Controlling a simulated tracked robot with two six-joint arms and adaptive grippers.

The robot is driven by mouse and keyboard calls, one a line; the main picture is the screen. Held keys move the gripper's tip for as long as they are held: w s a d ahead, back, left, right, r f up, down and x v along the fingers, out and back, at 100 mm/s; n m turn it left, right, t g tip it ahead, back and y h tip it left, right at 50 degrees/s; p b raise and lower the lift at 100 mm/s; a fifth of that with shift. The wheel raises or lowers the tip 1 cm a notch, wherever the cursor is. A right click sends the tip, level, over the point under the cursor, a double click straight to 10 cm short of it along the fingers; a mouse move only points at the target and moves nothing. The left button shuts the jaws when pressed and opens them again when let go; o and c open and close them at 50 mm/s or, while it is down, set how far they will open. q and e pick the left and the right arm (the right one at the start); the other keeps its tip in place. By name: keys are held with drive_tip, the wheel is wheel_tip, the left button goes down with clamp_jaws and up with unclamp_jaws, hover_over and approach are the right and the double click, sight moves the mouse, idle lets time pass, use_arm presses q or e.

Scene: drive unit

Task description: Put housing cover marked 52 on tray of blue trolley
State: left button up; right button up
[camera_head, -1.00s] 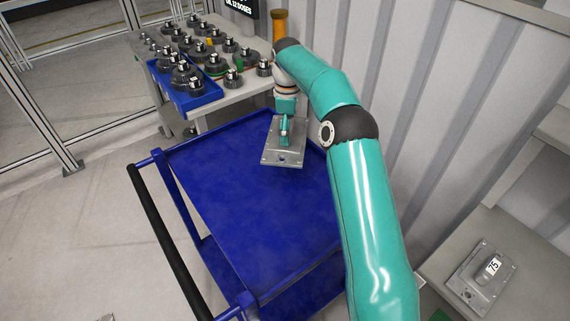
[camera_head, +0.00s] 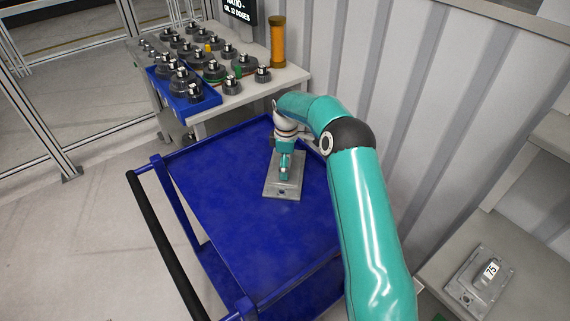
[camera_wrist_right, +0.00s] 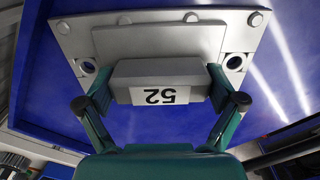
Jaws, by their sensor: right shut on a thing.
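The grey metal housing cover (camera_head: 284,188) is over the tray of the blue trolley (camera_head: 230,225), near the tray's far right part. In the right wrist view the cover (camera_wrist_right: 130,38) shows a raised block with a white label reading 52, upside down. My right gripper (camera_head: 284,174) is shut on this block; in the wrist view its fingers (camera_wrist_right: 162,92) press on both sides. The blue tray surface (camera_wrist_right: 275,75) shows behind the cover. I cannot tell whether the cover touches the tray or hangs just above it. My left gripper is not in view.
Another housing cover (camera_head: 480,281), marked 75, lies on a grey table at the lower right. A table (camera_head: 240,98) behind the trolley holds several dark gear parts, a blue bin (camera_head: 185,103) and an amber cylinder (camera_head: 278,42). A corrugated wall (camera_head: 430,120) stands right. Most of the tray is clear.

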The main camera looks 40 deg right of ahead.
drive_tip(key=o, duration=1.3)
drive_tip(key=shift+r, duration=0.1)
wheel_tip(320, 180, up, 12)
drive_tip(key=shift+f, duration=0.1)
